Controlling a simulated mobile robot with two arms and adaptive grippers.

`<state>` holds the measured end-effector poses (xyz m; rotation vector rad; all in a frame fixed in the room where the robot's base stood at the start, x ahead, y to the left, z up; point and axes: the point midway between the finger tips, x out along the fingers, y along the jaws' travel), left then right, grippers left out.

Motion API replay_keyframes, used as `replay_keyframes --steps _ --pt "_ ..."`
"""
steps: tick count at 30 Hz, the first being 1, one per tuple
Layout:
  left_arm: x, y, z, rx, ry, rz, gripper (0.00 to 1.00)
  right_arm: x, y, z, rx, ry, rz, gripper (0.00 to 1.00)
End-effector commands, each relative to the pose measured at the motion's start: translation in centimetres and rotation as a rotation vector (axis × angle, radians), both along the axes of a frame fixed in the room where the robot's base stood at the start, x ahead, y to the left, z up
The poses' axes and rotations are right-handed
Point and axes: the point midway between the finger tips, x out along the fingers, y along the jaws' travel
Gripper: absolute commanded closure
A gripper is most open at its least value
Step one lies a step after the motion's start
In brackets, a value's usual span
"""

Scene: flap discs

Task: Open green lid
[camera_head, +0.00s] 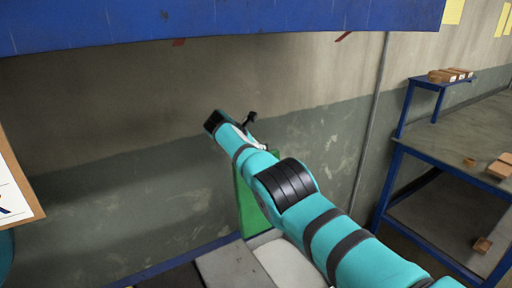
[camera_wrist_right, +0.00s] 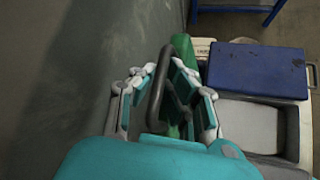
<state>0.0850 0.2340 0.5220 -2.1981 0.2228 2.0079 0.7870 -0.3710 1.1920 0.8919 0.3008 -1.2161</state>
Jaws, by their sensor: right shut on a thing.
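The green lid (camera_head: 246,202) stands roughly upright near the wall, partly hidden behind my right arm. In the right wrist view its green edge (camera_wrist_right: 182,48) runs beside and behind my fingers. A dark bar-shaped handle (camera_wrist_right: 158,88) lies between the two fingers of my right gripper (camera_wrist_right: 165,100), which is shut on it. In the head view my right gripper (camera_head: 247,135) is mostly hidden by my own wrist, and the dark handle end (camera_head: 250,118) pokes out past it. My left gripper is out of view.
A blue lid (camera_wrist_right: 257,70) lies flat beside a pale, open compartment (camera_wrist_right: 248,125). A blue-framed workbench (camera_head: 455,150) with wooden blocks stands at the right. The wall (camera_head: 130,190) is close on the left. A blue beam (camera_head: 220,22) crosses the top.

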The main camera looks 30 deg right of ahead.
Motion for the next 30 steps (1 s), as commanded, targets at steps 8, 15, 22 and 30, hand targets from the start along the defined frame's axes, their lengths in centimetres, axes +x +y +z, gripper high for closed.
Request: replay_keyframes --steps 8,15,22,30 --pt "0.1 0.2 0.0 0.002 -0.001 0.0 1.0 0.1 -0.1 0.2 -0.004 -0.002 0.002 0.76" --pt "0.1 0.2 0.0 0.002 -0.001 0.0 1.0 0.0 0.0 0.0 0.0 0.001 0.001 0.66" --pt "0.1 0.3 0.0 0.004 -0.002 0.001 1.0 -0.1 0.2 0.0 0.0 0.001 0.0 0.66" --pt "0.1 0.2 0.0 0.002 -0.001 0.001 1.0 -0.6 1.3 1.2 -0.001 -0.004 0.001 0.66"
